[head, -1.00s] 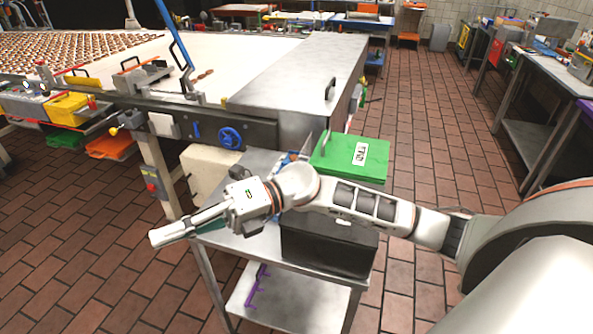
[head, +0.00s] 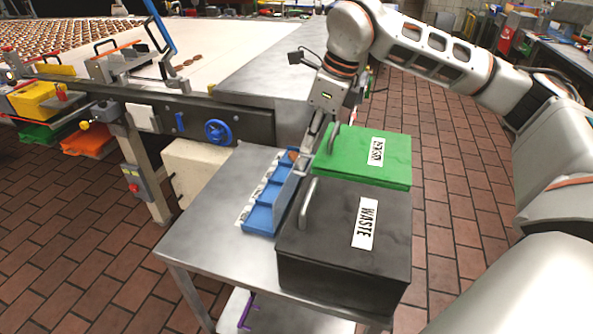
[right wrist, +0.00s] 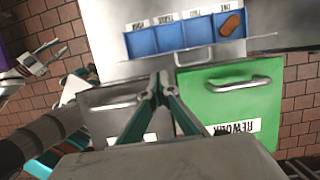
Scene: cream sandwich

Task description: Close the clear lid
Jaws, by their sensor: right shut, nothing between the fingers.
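The clear lid (head: 287,197) stands raised along the right side of a blue compartment tray (head: 258,219) in the head view, so it is open. In the right wrist view the lid shows nearly edge-on as a thin pale strip (right wrist: 252,42) beside the blue tray (right wrist: 170,40). One tray compartment holds a brown biscuit (right wrist: 231,23); the others look empty. My right gripper (head: 306,158) points down near the far end of the lid, shut and empty; in the wrist view its fingertips (right wrist: 160,82) meet. I cannot tell whether it touches the lid.
A black WASTE bin (head: 335,225) and a green REWORK bin (head: 350,158), both with handles on top, stand right of the tray. The metal table (head: 205,225) is bare to the left. A conveyor with a blue handwheel (head: 218,132) stands behind.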

